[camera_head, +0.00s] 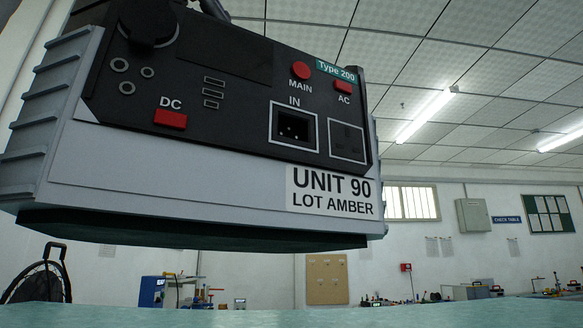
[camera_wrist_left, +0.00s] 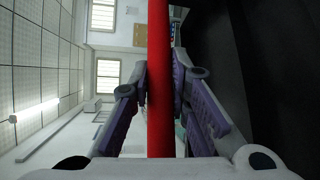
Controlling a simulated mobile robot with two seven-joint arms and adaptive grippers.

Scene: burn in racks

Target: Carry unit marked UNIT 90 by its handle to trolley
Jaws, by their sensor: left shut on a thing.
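The unit marked UNIT 90, LOT AMBER (camera_head: 215,180) fills the upper left of the head view. It is grey with a black panel, sockets and red switches. It hangs tilted, its underside showing above a pale teal surface (camera_head: 300,317). In the left wrist view, my left gripper (camera_wrist_left: 160,76) is shut on the red handle bar (camera_wrist_left: 159,28), with a purple-padded finger on each side. A dark body, probably the unit (camera_wrist_left: 265,60), lies to the right of the handle there. My right gripper and the trolley are not seen.
A black hoop-shaped object (camera_head: 40,280) stands at the lower left. Equipment (camera_head: 155,291) shows low at the back. A wall sign reads CHECK TABLE (camera_head: 507,219), beside a grey wall box (camera_head: 473,215). The space right of the unit looks clear.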

